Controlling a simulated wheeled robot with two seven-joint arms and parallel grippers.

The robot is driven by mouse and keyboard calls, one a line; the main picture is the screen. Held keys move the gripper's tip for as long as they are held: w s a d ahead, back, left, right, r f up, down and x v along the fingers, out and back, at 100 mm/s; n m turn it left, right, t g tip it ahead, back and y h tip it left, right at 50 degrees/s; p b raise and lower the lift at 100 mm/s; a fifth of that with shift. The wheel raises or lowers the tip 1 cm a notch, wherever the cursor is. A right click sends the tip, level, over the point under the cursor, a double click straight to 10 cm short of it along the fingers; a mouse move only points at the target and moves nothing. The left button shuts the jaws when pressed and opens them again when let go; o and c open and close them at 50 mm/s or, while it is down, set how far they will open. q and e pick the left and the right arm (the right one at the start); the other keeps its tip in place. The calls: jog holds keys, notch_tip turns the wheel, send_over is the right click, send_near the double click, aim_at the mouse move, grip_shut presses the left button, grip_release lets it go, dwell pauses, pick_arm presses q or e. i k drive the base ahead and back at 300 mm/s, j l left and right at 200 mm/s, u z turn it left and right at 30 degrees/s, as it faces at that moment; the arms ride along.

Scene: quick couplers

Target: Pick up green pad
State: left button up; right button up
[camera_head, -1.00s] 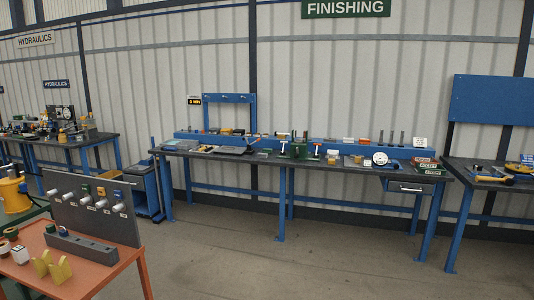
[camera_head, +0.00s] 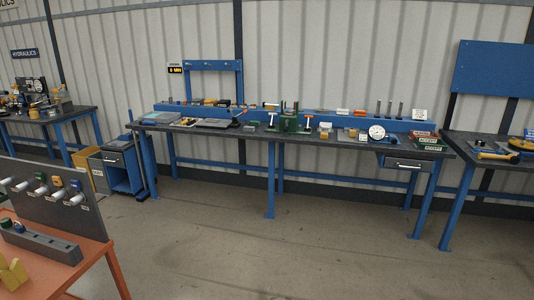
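A long dark-topped workbench (camera_head: 330,139) with blue legs stands across the room against the wall. A small greenish flat item (camera_head: 251,124) lies on its top, left of a green vise-like block (camera_head: 290,117); it is too small to tell whether it is the green pad. Neither of my grippers shows in this view.
An orange table (camera_head: 92,257) with a grey upright panel (camera_head: 50,198) and a grey block (camera_head: 40,246) stands close at the lower left. A blue drawer cart (camera_head: 122,168) stands left of the bench. Another bench (camera_head: 480,150) is at the right. The floor (camera_head: 250,255) between is open.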

aim_at(255, 124)
jog(key=i+z, duration=0.3)
jog(key=i, duration=1.35)
jog(key=i+u, duration=0.1)
jog(key=i, duration=0.45)
jog(key=i+l+u, duration=0.15)
jog(key=i, duration=0.4)
jog(key=i+l+u, duration=0.1)
jog(key=i, duration=0.5)
